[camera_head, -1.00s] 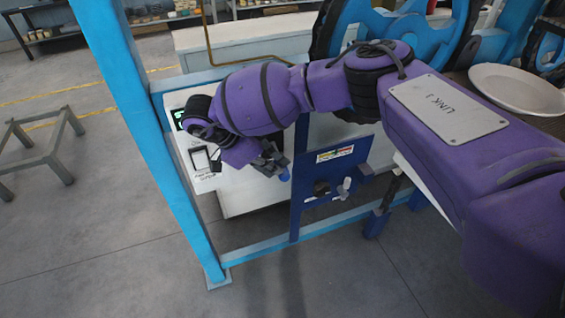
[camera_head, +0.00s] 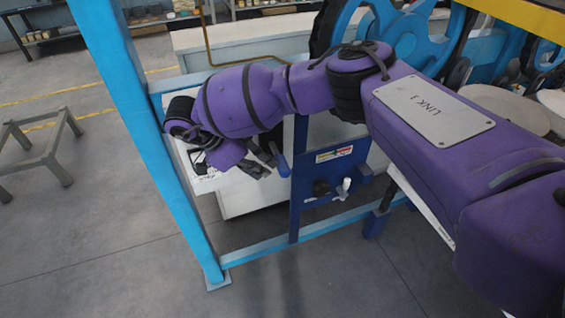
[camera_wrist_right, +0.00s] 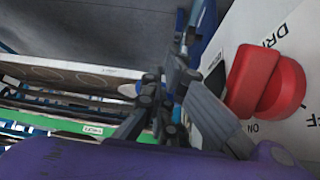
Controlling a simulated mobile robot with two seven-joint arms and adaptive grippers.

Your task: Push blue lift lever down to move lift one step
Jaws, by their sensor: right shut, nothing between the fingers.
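A blue lever (camera_head: 283,165) shows beside my right gripper, at the left edge of the dark blue panel (camera_head: 330,172). My right gripper (camera_head: 265,160) is shut and empty, just left of the lever; I cannot tell whether they touch. In the right wrist view the shut fingers (camera_wrist_right: 165,92) are in the middle, near a blue rod (camera_wrist_right: 203,22) that looks like the lever. My wrist hides part of the white control box (camera_head: 205,185). My left gripper is not in view.
A red knob (camera_wrist_right: 262,82) sits on the white panel close to my right fingers. A light blue frame post (camera_head: 150,150) stands left of my arm. Pale plates (camera_head: 510,108) are in the blue rack at the upper right. A grey stand (camera_head: 40,150) is at the far left.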

